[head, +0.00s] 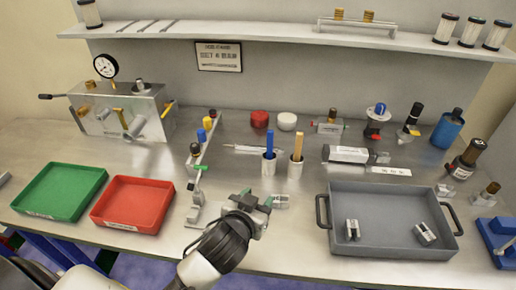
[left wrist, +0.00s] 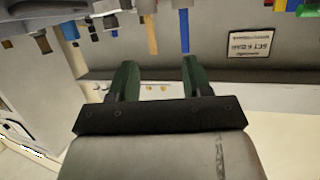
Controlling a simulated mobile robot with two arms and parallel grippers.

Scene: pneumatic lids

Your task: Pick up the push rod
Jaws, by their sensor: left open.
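No thing is clearly marked as the push rod, and I cannot tell which slender part it is. A blue stick (head: 269,142) and an orange stick (head: 298,146) stand upright in two white cups. A thin pale rod (head: 241,148) lies on the bench left of the cups. My left gripper (head: 257,198) is open and looks empty, in front of the cups near the bench's front edge. In the left wrist view the blue stick (left wrist: 184,30) and orange stick (left wrist: 151,34) show beyond the open fingers (left wrist: 158,78). My right gripper is out of view.
A green tray (head: 98,168) and a red tray (head: 160,190) lie at left. A grey tray (head: 385,250) with two metal blocks lies at right. A stand with coloured knobs (head: 203,160) rises left of my gripper. A metal box with a gauge (head: 150,122) stands at back left.

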